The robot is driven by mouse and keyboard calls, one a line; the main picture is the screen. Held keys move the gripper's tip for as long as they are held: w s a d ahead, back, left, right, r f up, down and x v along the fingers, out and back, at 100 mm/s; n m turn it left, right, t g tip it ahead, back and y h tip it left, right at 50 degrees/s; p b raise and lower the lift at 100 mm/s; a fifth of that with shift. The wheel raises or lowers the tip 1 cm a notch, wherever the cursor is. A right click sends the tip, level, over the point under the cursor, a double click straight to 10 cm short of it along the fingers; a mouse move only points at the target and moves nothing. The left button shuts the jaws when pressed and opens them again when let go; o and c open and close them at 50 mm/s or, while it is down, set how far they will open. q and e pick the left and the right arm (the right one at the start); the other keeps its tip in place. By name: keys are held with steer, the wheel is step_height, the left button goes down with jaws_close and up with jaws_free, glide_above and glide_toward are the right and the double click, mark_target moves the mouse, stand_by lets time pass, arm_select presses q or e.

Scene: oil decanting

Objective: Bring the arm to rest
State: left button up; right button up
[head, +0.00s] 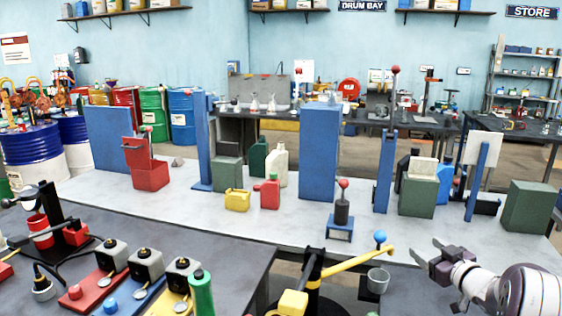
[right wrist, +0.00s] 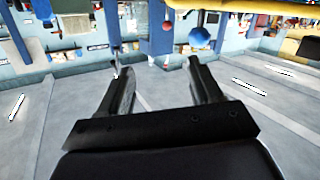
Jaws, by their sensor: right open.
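My right gripper (head: 424,247) is at the lower right of the head view, reaching in from the right edge. Its two dark fingers are spread with nothing between them. My left gripper is not in view.
A pale bench (head: 270,222) carries a red can (head: 270,193), a yellow can (head: 237,200), a blue block (head: 319,150) and green boxes. A dark bench (head: 190,250) with red, blue and yellow stands is in front. Bare pale benchtop lies beyond the right gripper.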

steer(key=s+a+f+m+g+h+p, duration=0.1)
steer(key=s+a+f+m+g+h, duration=0.1)
steer(key=s+a+f+g, duration=0.35)
steer(key=s+a+f+m+g+h+p, duration=0.1)
steer(key=s+a+f+m+g+h, duration=0.15)
steer(key=s+a, duration=0.55)
steer(key=s+a+f+g+y, duration=0.1)
steer(key=s+a+g, duration=0.2)
steer(key=s+a, duration=0.2)
steer(key=s+a+f+g, duration=0.2)
steer(key=s+a+g, duration=0.2)
steer(key=s, duration=0.8)
steer(key=shift+s+a+y, duration=0.3)
steer(key=shift+a+y, duration=0.05)
steer(key=shift+a, duration=0.05)
